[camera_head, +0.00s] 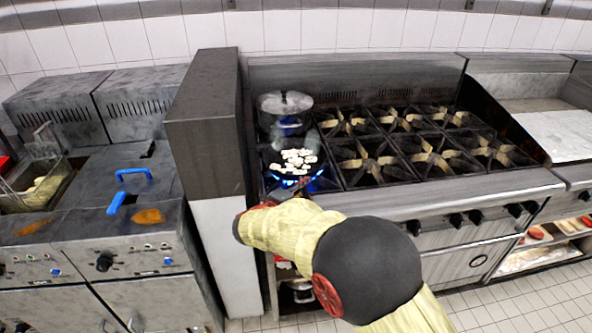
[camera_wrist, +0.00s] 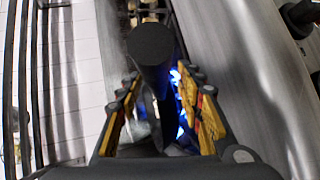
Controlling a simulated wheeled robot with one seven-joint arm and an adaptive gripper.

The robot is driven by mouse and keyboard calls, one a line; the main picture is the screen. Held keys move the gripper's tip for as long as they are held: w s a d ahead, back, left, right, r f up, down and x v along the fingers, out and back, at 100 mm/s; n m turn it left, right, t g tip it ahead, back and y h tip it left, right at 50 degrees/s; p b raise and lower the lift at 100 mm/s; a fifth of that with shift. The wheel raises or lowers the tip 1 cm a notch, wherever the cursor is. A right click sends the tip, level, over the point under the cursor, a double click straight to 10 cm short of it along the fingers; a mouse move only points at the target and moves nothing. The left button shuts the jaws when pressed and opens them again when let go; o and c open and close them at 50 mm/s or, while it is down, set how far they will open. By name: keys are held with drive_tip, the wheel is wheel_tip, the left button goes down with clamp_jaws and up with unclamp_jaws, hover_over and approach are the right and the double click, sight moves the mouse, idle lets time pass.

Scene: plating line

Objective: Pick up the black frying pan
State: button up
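The black frying pan (camera_head: 270,158) sits on the front left burner with pale pieces of food in it and blue flame under it. Its dark handle (camera_wrist: 153,48) shows in the wrist view, with its round end toward the camera. My gripper (camera_wrist: 158,88) is open, its yellow-padded fingers on either side of the handle region, with gaps visible beside the dark shape. Whether either finger touches the handle, I cannot tell. In the head view my arm covers the handle and most of the gripper at the stove's front left edge.
A lidded pot (camera_head: 285,103) stands on the burner behind the pan. A tall dark-topped divider (camera_head: 205,120) is close on the left, beside fryers with blue handles (camera_head: 117,202). The burners to the right (camera_head: 365,160) are empty. Stove knobs (camera_head: 475,217) line the front.

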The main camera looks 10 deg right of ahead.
drive_tip(key=c, duration=0.3)
clamp_jaws()
idle(0.4)
idle(0.6)
drive_tip(key=shift+w+r, duration=0.15)
drive_tip(key=shift+r, duration=0.15)
